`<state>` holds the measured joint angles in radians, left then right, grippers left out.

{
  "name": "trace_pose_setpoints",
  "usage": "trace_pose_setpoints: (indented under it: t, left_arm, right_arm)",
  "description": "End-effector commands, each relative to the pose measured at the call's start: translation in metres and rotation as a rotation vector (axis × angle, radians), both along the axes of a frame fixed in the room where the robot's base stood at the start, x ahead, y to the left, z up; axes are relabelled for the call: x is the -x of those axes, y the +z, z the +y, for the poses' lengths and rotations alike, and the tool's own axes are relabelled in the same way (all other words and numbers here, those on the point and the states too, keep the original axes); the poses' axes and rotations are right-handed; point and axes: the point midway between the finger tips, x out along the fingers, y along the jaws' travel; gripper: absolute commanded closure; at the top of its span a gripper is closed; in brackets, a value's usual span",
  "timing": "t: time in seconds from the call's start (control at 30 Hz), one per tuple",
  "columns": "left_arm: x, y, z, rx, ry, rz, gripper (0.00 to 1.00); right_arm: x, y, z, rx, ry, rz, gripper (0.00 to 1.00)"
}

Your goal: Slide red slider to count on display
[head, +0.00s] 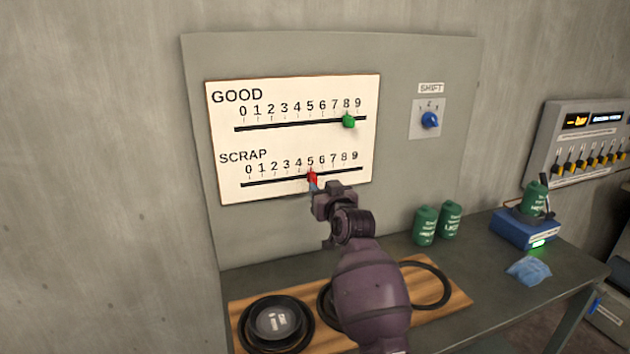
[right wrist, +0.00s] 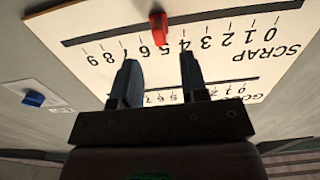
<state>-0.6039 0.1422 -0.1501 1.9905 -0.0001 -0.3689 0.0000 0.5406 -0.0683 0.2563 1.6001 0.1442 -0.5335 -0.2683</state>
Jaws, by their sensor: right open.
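The red slider (head: 312,177) sits on the lower SCRAP track of the white panel (head: 290,140), at about the 5. It also shows in the upside-down right wrist view (right wrist: 159,28). My right gripper (head: 316,187) is just below the red slider in the head view. In the right wrist view its two fingers (right wrist: 159,60) are apart, with the slider in line with the gap between them and no grip on it. The green slider (head: 348,121) is on the upper GOOD track near 8. My left gripper is out of view.
A blue SHIFT knob (head: 430,120) is right of the panel. On the bench (head: 490,290) are a wooden board (head: 450,302) with black rings, a dark bowl (head: 275,322), green canisters (head: 425,225) and a blue device (head: 522,229). The wall plate between panel and knob is clear.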

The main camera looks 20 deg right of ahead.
Motion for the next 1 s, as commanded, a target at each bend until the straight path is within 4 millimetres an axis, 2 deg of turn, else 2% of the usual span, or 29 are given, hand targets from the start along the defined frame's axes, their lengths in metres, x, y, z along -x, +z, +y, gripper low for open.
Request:
trace_pose_setpoints:
  t: [0.2,0.43,0.63,0.9,0.93,1.0]
  left_arm:
    - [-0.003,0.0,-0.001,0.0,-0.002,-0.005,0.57]
    - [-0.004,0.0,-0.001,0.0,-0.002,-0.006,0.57]
    - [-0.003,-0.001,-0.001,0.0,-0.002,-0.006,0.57]
    - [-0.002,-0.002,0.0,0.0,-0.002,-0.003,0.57]
    - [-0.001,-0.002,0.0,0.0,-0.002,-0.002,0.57]
    - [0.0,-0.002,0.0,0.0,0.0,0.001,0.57]
  right_arm:
    - [-0.031,0.0,0.001,0.0,0.0,0.0,0.6]
    - [-0.053,0.0,0.002,0.001,0.0,0.001,0.6]
    - [-0.061,0.0,0.002,0.0,-0.001,0.0,0.6]
    - [-0.061,0.0,0.002,0.0,-0.001,0.0,0.6]
    - [-0.061,0.0,0.002,0.0,-0.001,0.0,0.61]
    - [-0.061,0.0,0.002,0.0,0.0,0.0,0.72]
